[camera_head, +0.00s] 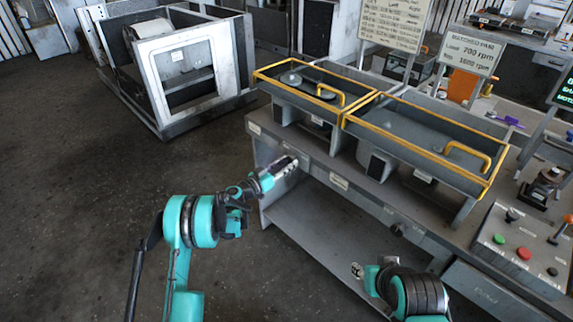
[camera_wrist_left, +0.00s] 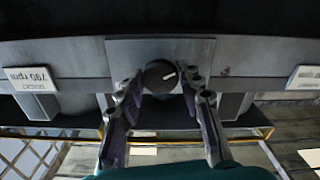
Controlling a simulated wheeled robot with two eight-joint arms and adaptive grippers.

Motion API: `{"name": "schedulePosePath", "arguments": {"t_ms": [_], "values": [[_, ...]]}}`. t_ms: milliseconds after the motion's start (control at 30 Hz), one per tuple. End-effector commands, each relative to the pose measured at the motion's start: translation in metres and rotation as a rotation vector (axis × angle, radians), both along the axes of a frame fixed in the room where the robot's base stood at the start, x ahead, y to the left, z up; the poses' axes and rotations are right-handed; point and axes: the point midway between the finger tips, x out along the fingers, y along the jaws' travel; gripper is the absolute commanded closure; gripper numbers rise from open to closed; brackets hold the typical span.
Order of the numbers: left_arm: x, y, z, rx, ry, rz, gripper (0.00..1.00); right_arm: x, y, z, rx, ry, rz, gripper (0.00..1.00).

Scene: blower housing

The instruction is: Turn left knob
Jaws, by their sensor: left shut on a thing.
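The left knob (camera_wrist_left: 160,76) is round and black with a white pointer mark, on a grey plate of the bench front in the left wrist view. My left gripper (camera_wrist_left: 161,86) is shut on it, one finger on each side. In the head view my left gripper (camera_head: 285,168) reaches the left part of the bench front and hides this knob. A second dark knob (camera_head: 398,229) sits farther right on the same front.
The grey bench (camera_head: 330,165) carries two yellow-railed blower housings (camera_head: 312,92) (camera_head: 425,135). A control box (camera_head: 520,248) with green and red buttons stands at the right. A metal frame (camera_head: 185,75) stands back left. The floor at left is clear.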

Motion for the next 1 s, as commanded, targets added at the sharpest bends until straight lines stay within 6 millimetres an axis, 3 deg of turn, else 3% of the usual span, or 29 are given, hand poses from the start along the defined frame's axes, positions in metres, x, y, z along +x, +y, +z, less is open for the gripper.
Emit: {"name": "schedulePosePath", "arguments": {"t_ms": [267,300,367,767,1000], "values": [[0.000,0.000,0.000,-0.012,0.011,0.000,0.93,0.000,0.000,0.000,0.000,0.000,0.000,0.60],[0.000,0.000,0.000,-0.012,0.011,0.000,0.59,0.000,0.000,0.000,0.000,0.000,0.000,0.60],[0.000,0.000,0.000,-0.011,0.010,0.000,0.43,0.000,0.000,0.000,0.000,0.000,0.000,0.60],[-0.004,0.005,0.000,-0.011,0.010,0.001,0.43,0.000,0.000,0.000,0.000,0.000,0.000,0.60],[-0.037,0.036,0.000,-0.011,0.010,0.004,0.43,0.000,0.000,0.000,0.000,0.000,0.000,0.60]]}}
